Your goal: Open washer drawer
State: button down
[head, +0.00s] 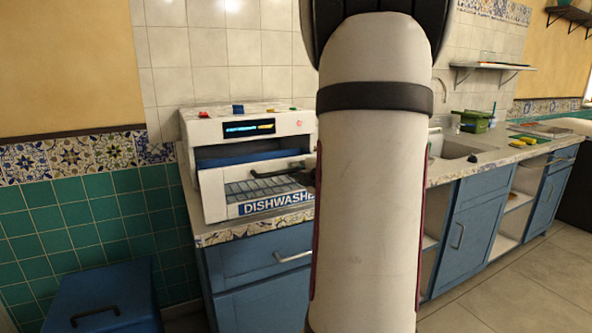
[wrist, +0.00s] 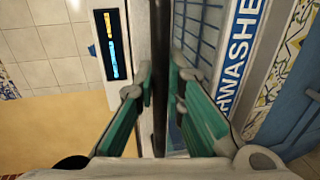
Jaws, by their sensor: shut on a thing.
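The white washer (head: 215,130), labelled DISHWASHER, stands on the counter at centre left in the head view. Its drawer front (head: 222,188) has a grid panel and a dark handle (head: 272,173). A gap with blue inside shows above the drawer front. In the wrist view the handle (wrist: 160,60) is a dark bar running between the green-padded fingers of my gripper (wrist: 161,90). My gripper is shut on this handle. In the head view my arm hides most of the gripper and the washer's right side.
Small coloured items (head: 238,109) lie on top of the washer. A blue box with a dark handle (head: 105,295) stands low at front left. Blue cabinets (head: 470,222) run under the counter (head: 462,168) to the right. Open floor (head: 530,280) lies at lower right.

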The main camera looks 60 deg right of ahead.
jog(key=c, duration=1.6)
grip_release()
jog(key=shift+c, duration=0.2)
jog(key=v, duration=1.2)
jog(key=shift+f, duration=0.1)
